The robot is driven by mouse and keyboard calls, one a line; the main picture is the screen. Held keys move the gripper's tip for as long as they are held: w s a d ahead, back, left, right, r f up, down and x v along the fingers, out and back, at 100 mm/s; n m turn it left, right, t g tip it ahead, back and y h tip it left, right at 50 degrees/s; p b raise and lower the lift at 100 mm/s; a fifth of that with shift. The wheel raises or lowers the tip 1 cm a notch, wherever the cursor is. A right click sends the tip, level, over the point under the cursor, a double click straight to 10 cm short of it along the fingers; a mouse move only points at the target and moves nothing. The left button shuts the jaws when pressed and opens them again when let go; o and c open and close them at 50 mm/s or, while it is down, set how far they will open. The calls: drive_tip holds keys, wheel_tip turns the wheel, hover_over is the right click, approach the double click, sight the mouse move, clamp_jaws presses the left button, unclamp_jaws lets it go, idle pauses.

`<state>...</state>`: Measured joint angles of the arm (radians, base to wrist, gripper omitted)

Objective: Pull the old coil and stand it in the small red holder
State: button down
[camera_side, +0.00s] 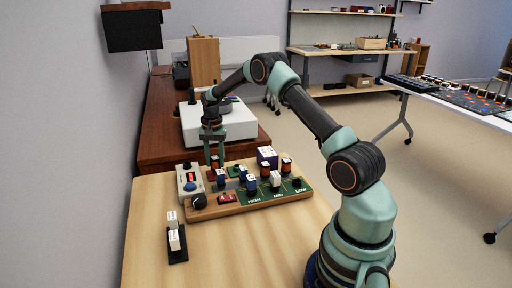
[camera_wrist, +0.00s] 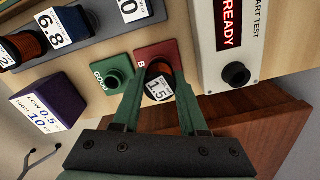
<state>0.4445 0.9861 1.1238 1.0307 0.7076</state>
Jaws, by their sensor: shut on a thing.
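My gripper (camera_wrist: 158,82) is shut on a dark coil with orange winding and a white label reading 1.5 (camera_wrist: 159,90). In the side view my gripper (camera_side: 214,158) reaches down at the far edge of the board, with the coil between its fingers. In the wrist view the small red holder (camera_wrist: 145,52) lies directly behind the coil, and its lettering is partly covered. I cannot tell whether the coil's foot is seated in the holder or just above it. Beside it is the green holder (camera_wrist: 104,74) marked GOOD, with a bare dark post.
The white tester (camera_wrist: 226,35) with its READY display stands close beside the red holder. A black stand (camera_side: 178,256) with white-labelled pieces is at front left.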

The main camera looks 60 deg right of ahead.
drive_tip(key=shift+c, duration=1.8)
unclamp_jaws()
drive_tip(key=shift+r, duration=3.7)
